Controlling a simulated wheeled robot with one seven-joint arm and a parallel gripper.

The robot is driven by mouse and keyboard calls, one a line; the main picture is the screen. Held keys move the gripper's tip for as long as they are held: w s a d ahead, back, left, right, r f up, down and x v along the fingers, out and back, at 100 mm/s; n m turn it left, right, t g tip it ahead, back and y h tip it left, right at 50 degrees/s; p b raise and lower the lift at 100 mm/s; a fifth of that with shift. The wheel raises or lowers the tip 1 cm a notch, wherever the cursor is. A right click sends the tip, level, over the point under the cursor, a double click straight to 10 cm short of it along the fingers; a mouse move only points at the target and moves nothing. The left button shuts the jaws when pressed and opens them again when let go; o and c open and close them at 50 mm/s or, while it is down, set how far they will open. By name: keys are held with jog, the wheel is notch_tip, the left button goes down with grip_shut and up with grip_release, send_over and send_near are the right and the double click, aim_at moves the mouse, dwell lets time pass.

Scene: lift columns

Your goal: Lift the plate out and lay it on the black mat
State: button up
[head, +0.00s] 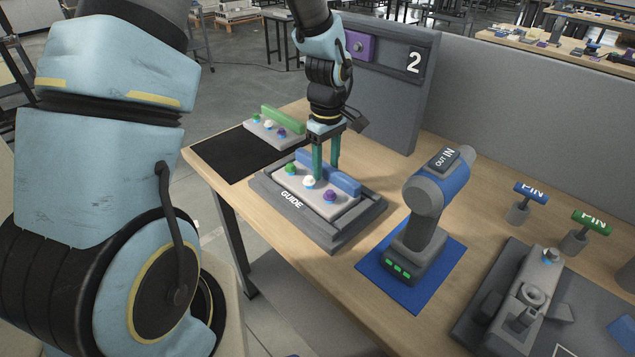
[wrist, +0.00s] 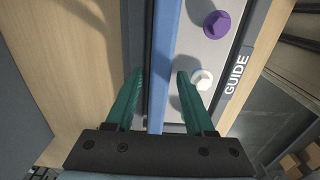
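The plate (head: 318,196) is light grey with a raised blue bar (head: 343,181) along its back edge. It lies in the dark grey frame marked GUIDE (head: 335,233). Green, white and purple bolts sit on it. My gripper (head: 327,172) is over the plate, pointing down. In the wrist view my gripper (wrist: 160,73) has one teal finger on each side of the blue bar (wrist: 165,60), with visible gaps, so it is open. The black mat (head: 225,156) lies left of the frame. Whether the fingertips touch the plate is hidden.
A similar plate with a green bar (head: 283,120) lies at the mat's far right part; the mat's near left is bare. A grey panel (head: 385,85) marked 2 stands behind. A blue-grey power tool (head: 425,205) stands on a blue mat (head: 440,255) to the right.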

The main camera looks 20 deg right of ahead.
grip_shut()
dwell(0.3)
jog(key=shift+r, duration=0.15)
jog(key=shift+r+p, duration=0.2)
jog(key=shift+p, duration=0.15)
notch_tip(320, 180, up, 10)
jog(key=b, duration=0.2)
jog(key=shift+r+b, duration=0.15)
jog(key=shift+b, duration=0.15)
